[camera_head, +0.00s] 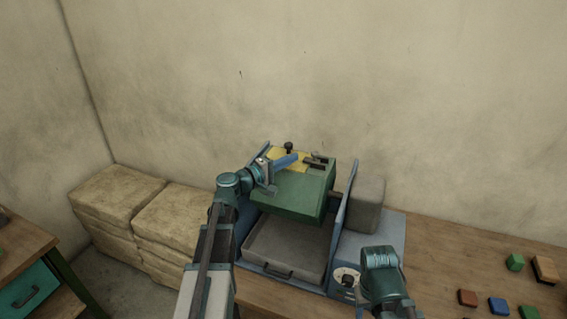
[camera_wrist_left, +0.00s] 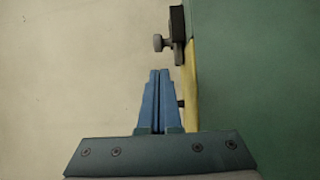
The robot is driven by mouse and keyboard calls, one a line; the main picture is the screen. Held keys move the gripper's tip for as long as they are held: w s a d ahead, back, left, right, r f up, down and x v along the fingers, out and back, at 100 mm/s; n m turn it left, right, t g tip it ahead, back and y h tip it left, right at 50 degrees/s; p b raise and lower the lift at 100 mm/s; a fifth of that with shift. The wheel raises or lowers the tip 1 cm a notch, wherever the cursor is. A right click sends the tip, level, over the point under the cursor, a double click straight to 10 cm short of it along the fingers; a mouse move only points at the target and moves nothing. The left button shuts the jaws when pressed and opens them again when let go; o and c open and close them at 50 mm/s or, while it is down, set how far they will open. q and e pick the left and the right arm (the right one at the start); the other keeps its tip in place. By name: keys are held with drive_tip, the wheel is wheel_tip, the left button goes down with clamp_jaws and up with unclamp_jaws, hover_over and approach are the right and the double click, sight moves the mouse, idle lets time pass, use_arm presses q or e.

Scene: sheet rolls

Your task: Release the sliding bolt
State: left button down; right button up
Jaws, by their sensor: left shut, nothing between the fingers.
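A green machine housing (camera_head: 293,194) carries a yellow plate (camera_head: 285,157) on its top. A black knob (camera_head: 289,146) stands up at the plate's back, and dark bracket pieces (camera_head: 316,160) sit to its right. In the left wrist view a grey knob (camera_wrist_left: 158,43) on a short stem sticks out from a dark block (camera_wrist_left: 178,35) beside the yellow edge (camera_wrist_left: 190,75). Which of these parts is the sliding bolt is not clear. My left gripper (camera_head: 294,158) is shut and empty; its blue fingertips (camera_wrist_left: 159,73) are just short of the grey knob, apart from it.
Blue side plates (camera_head: 346,205) flank the housing, with a grey tray (camera_head: 290,248) below. My right wrist (camera_head: 380,258) is by the dial panel (camera_head: 345,278); its fingers are not visible. Colored blocks (camera_head: 515,262) lie on the wooden bench (camera_head: 450,255) at right.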

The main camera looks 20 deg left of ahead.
sight(313, 156)
use_arm(q)
drive_tip(key=shift+x, duration=2.35)
drive_tip(key=shift+s+d, duration=0.1)
drive_tip(key=shift+d, duration=1.7)
drive_tip(key=shift+s, duration=0.1)
